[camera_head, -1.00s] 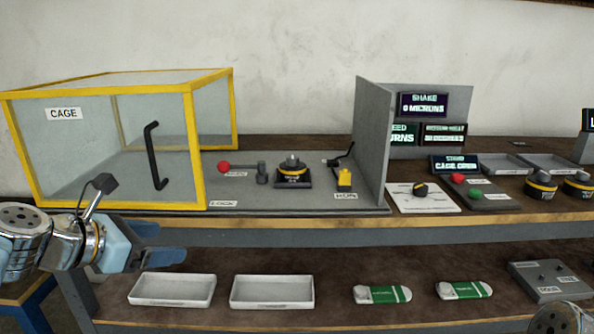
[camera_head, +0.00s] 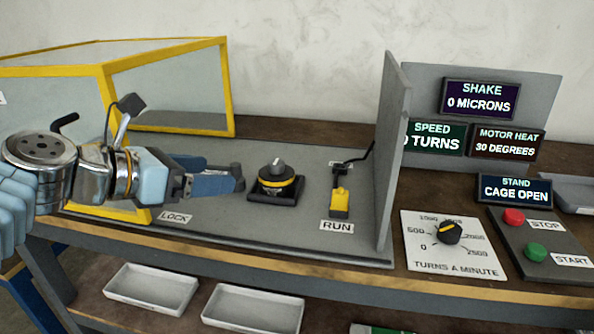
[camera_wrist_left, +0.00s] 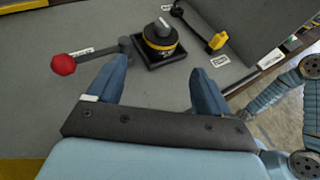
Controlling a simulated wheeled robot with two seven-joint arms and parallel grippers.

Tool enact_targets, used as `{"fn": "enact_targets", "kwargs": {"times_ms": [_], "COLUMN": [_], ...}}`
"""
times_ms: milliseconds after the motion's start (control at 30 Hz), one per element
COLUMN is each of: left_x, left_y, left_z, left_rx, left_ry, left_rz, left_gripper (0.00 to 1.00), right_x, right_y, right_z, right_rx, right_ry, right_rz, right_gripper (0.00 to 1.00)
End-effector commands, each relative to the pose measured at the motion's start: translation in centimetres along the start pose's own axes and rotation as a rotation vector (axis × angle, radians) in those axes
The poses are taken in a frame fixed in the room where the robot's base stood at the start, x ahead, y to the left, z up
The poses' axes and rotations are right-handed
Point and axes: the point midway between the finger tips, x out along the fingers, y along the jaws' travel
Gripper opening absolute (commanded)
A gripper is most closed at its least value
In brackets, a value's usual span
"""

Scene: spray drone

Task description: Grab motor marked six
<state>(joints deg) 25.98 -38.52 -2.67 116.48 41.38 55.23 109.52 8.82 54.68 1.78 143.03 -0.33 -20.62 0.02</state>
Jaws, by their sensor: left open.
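A black motor with a yellow band and grey top (camera_head: 276,178) sits upright on a square black mount on the grey stand plate. It also shows in the left wrist view (camera_wrist_left: 160,38), just beyond the fingers. I cannot read a number on it. My left gripper (camera_head: 238,176) is open and empty, low over the plate and to the left of the motor, apart from it. In the left wrist view its two blue fingers (camera_wrist_left: 160,76) are spread, pointing toward the motor. My right gripper is not in view.
A red-knobbed lever (camera_wrist_left: 64,64) lies left of the motor. A yellow RUN switch (camera_head: 340,197) and a grey upright panel (camera_head: 393,150) stand to its right. The yellow-framed cage (camera_head: 170,85) is at left. A speed dial (camera_head: 447,232) and white trays (camera_head: 252,311) are nearby.

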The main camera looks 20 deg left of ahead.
Motion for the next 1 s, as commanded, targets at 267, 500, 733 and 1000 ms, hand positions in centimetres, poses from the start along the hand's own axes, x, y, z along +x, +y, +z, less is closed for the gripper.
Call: {"fn": "enact_targets", "kwargs": {"times_ms": [267,500,733,1000], "left_x": [4.6,8.3,10.9,13.8], "left_y": [-0.1,-0.1,-0.2,-0.2], "left_z": [-0.1,-0.1,0.1,0.1], "left_rx": [-0.001,0.000,0.000,0.000], "left_ry": [0.003,0.002,0.003,0.002], "left_rz": [-0.005,-0.003,-0.005,-0.002], "left_gripper": [0.79,0.79,0.79,0.79], "right_x": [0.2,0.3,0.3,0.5], "right_y": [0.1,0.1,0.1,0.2], "right_z": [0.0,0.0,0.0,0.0], "right_rx": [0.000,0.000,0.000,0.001], "right_ry": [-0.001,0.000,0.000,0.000], "right_rz": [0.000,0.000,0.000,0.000], "right_gripper": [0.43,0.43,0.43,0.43]}}
